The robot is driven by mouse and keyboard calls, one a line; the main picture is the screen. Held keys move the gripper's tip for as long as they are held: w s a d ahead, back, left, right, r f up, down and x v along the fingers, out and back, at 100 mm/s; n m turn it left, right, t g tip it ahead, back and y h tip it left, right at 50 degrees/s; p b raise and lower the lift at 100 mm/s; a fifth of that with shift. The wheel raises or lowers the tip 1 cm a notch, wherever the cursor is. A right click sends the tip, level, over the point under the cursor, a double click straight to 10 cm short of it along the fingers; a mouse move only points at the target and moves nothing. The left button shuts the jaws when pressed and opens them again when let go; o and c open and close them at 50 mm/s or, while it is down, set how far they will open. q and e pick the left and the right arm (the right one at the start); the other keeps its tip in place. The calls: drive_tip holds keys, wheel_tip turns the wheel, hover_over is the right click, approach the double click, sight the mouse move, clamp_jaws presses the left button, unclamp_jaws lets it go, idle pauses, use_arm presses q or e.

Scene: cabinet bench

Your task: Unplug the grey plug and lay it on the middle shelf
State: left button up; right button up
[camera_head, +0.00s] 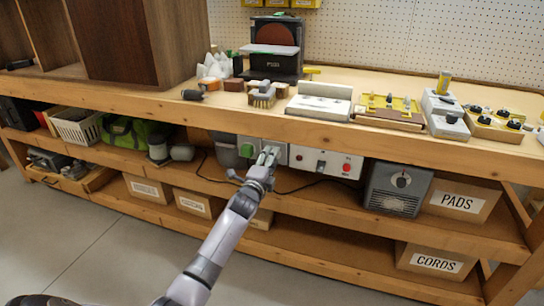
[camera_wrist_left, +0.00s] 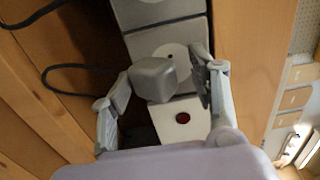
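The grey plug (camera_wrist_left: 153,78) sits between the two fingers of my left gripper (camera_wrist_left: 162,82) in the left wrist view, in front of a pale round socket face (camera_wrist_left: 182,57). A gap shows between the plug and the right-hand finger; the left-hand finger is close to it. Whether the plug is seated in the socket cannot be told. In the head view my left gripper (camera_head: 268,157) is at the row of grey boxes under the bench top, hiding the plug. The middle shelf (camera_head: 300,190) runs below these boxes. My right gripper is not in view.
A white box with a red button (camera_head: 325,162) and a grey heater-like unit (camera_head: 397,188) stand right of the gripper. A dark cable (camera_wrist_left: 75,67) loops at left in the wrist view. Cardboard boxes (camera_head: 195,203) fill parts of the bottom shelf. The bench top (camera_head: 180,102) overhangs.

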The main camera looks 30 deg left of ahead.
use_arm(q)
drive_tip(key=shift+c, duration=0.4)
drive_tip(key=shift+r, duration=0.2)
clamp_jaws()
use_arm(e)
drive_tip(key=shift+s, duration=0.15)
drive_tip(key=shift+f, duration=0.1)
use_arm(q)
drive_tip(key=shift+s+f, duration=0.1)
drive_tip(key=shift+s, duration=0.05)
drive_tip(key=shift+s+d+f+p, duration=0.1)
drive_tip(key=shift+s+d+p, duration=0.05)
drive_tip(key=shift+s+p, duration=0.35)
drive_tip(key=shift+p+v, duration=1.55)
drive_tip(key=shift+v, duration=0.8)
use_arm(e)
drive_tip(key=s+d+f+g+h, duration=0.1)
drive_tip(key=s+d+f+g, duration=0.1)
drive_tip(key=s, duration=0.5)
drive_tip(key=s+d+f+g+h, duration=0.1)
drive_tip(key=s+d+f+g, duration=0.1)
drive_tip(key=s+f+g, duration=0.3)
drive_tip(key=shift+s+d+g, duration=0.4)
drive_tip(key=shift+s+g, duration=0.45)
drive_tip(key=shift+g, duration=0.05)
